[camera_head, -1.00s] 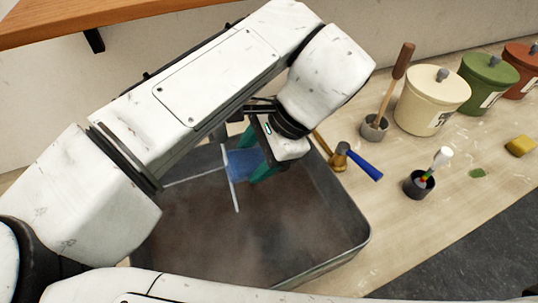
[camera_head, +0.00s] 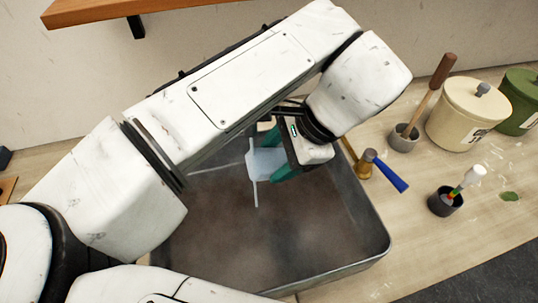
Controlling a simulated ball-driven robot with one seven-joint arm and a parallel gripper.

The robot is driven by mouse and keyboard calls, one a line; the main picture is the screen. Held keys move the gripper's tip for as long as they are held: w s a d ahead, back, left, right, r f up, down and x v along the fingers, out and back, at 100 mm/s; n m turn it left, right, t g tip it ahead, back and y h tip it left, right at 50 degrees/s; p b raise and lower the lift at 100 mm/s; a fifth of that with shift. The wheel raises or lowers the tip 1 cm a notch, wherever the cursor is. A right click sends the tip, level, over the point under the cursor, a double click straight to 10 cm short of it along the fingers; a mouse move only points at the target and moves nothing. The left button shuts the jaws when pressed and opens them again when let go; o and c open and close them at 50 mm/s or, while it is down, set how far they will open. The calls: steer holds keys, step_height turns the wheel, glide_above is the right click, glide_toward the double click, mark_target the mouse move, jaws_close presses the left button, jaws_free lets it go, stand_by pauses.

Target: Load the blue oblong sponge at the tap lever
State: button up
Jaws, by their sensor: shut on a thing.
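My gripper (camera_head: 279,156), with green fingers, is shut on an oblong sponge (camera_head: 264,164) over the grey basin (camera_head: 375,250). The sponge looks pale, almost white, now. My arm hides part of it and part of the basin's far side. A brass tap (camera_head: 364,166) with a blue lever (camera_head: 389,172) stands at the basin's right rim, right of my gripper and apart from it. Whether the sponge touches anything below it, I cannot tell.
Thin pale bars (camera_head: 255,188) show beside the sponge. A brush in a grey pot (camera_head: 404,138), a cream lidded bin (camera_head: 463,117), a green bin (camera_head: 520,103) and a dark cup with a white-topped tool (camera_head: 443,203) stand right. A wooden shelf (camera_head: 100,10) hangs upper left.

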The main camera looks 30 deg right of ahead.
steer(key=s, duration=0.7)
steer(key=shift+p, duration=0.45)
steer(key=shift+a+r, duration=0.1)
stand_by(1.1)
steer(key=s+r+p, duration=0.1)
steer(key=s+p, duration=0.1)
steer(key=p, duration=0.1)
steer(key=s+r+p, duration=0.1)
steer(key=r+p, duration=0.1)
steer(key=p, duration=0.1)
steer(key=shift+s+r, duration=0.2)
steer(key=shift+s, duration=0.2)
steer(key=shift+s+r+p, duration=0.1)
steer(key=shift+p, duration=0.55)
steer(key=s+p, duration=0.1)
steer(key=p, duration=0.1)
steer(key=shift+r+p, duration=0.25)
steer(key=shift+p, duration=0.05)
steer(key=shift+f, duration=0.15)
